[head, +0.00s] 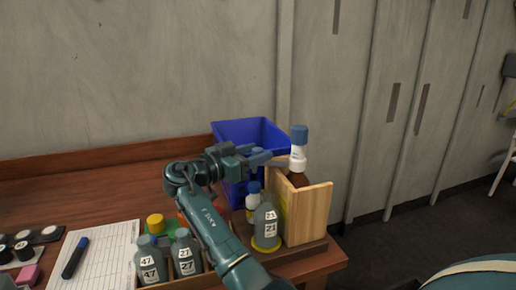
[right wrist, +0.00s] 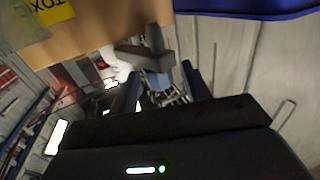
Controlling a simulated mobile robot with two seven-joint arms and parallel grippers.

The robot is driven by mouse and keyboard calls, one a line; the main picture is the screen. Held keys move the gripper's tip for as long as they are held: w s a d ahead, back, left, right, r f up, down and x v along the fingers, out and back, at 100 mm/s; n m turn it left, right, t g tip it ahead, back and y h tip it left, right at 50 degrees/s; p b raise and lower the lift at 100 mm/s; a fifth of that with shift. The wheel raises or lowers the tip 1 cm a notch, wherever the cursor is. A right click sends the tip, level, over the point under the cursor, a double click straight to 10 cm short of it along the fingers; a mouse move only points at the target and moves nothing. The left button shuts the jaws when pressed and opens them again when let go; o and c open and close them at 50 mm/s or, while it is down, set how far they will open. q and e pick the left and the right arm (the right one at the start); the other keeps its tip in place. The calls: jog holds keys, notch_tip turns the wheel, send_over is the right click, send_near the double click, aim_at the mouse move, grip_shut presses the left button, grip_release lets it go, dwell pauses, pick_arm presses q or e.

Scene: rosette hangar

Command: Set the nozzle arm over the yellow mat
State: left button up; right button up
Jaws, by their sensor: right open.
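A bottle with a blue cap and white collar (head: 299,150) stands behind a wooden board (head: 307,214) on the table's right side. A small grey-blue piece (head: 281,162) juts left from the collar; I cannot tell whether it is the nozzle arm or a fingertip. My right gripper (head: 260,158) is open, just left of the collar. In the right wrist view its fingers (right wrist: 135,72) show below the board (right wrist: 95,32), with a bluish part (right wrist: 159,80) near them. A yellow patch (head: 266,248), perhaps the mat, lies under a grey bottle labelled 21 (head: 265,224). My left gripper is out of view.
A blue bin (head: 250,130) stands behind my right gripper. Grey bottles labelled 47 (head: 149,262) and 27 (head: 184,256) stand at the front. A lined sheet (head: 105,252) with a blue marker (head: 75,258) lies left. The table's back left is clear.

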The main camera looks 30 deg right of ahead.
jog(key=shift+d, duration=0.65)
jog(key=shift+c, duration=0.6)
grip_shut()
